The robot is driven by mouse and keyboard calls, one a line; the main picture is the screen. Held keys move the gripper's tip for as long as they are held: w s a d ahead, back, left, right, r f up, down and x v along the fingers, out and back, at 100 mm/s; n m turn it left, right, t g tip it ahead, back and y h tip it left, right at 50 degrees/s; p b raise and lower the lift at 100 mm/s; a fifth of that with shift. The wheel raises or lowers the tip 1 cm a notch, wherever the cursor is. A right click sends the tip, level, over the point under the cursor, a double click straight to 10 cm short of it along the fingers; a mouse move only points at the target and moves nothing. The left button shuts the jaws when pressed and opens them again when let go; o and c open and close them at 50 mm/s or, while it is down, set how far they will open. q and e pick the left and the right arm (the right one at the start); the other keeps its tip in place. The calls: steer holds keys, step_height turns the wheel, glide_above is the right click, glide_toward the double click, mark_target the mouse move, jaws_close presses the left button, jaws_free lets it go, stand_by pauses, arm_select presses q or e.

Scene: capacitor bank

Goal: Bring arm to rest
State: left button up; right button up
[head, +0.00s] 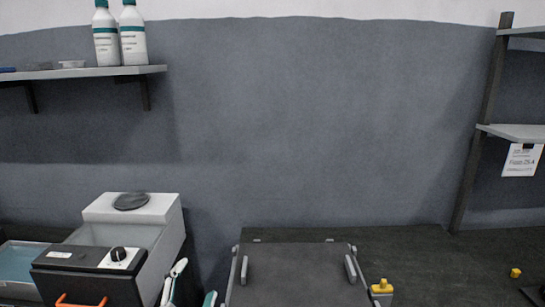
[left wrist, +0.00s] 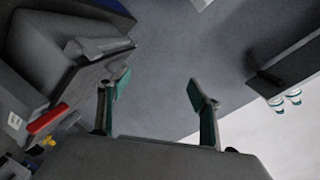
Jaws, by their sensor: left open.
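My left gripper (head: 192,285) shows at the bottom edge of the head view, between the white-and-black machine and the dark panel. Its teal-padded fingers are spread apart with nothing between them. In the left wrist view the gripper (left wrist: 160,92) is also open and empty, with grey wall behind the gap. Most of the left arm is out of the head view. My right gripper does not show in either view.
A white-and-black machine (head: 131,262) with a knob stands left of the gripper. A dark panel (head: 297,275) with grey handles lies to its right. Yellow pieces (head: 382,287) sit farther right. Two bottles (head: 133,38) stand on the upper-left shelf (head: 105,71). A rack (head: 512,133) stands right.

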arm_select(q)
steer(key=s+a+f+n+g+y, duration=0.45)
steer(key=s+a+f+g, duration=0.45)
steer(key=s+a+f, duration=1.1)
steer(key=d+f+n+t+h, duration=0.1)
steer(key=d+f+h, duration=0.2)
steer(key=d+f, duration=0.3)
steer(key=d+f+n+t+h, duration=0.1)
steer(key=d+f+t+h, duration=0.1)
steer(key=d+f, duration=0.4)
steer(key=d+h, duration=0.1)
steer(key=d, duration=0.4)
steer(key=shift+w+h, duration=0.35)
steer(key=shift+f, duration=0.1)
steer(key=c, duration=1)
steer(key=shift+a, duration=0.15)
steer(key=shift+c, duration=0.2)
